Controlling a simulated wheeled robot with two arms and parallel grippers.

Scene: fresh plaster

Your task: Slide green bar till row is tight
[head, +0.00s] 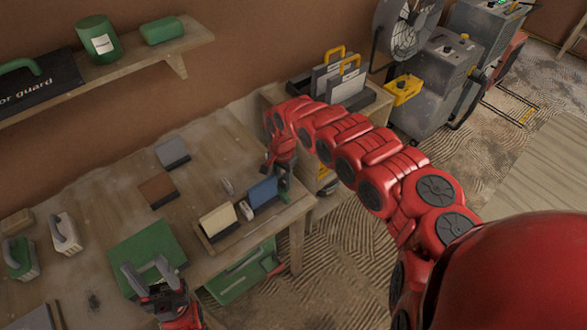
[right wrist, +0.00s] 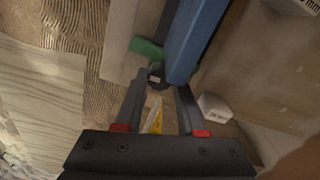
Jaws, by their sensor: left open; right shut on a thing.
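The row stands in a wooden tray (head: 207,243) on the bench, with a cream block (head: 218,221) at the left and a blue block (head: 263,192) at the right. A small white piece (head: 246,210) shows between them. My right gripper (head: 283,184) is at the tray's right end, beside the blue block. In the right wrist view, its fingers (right wrist: 160,105) are shut on a dark knob (right wrist: 157,76) by the green bar (right wrist: 146,48). The bar lies close to the blue block (right wrist: 198,38); contact is unclear. My left gripper (head: 153,272) is open and empty over a green mat (head: 135,243).
A white object (head: 227,187) lies behind the tray, near the right gripper. Grey (head: 172,153) and brown (head: 158,190) blocks lie farther back. Two handled tools (head: 65,233) stand at left. A shelf (head: 110,70) overhangs the bench's back.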

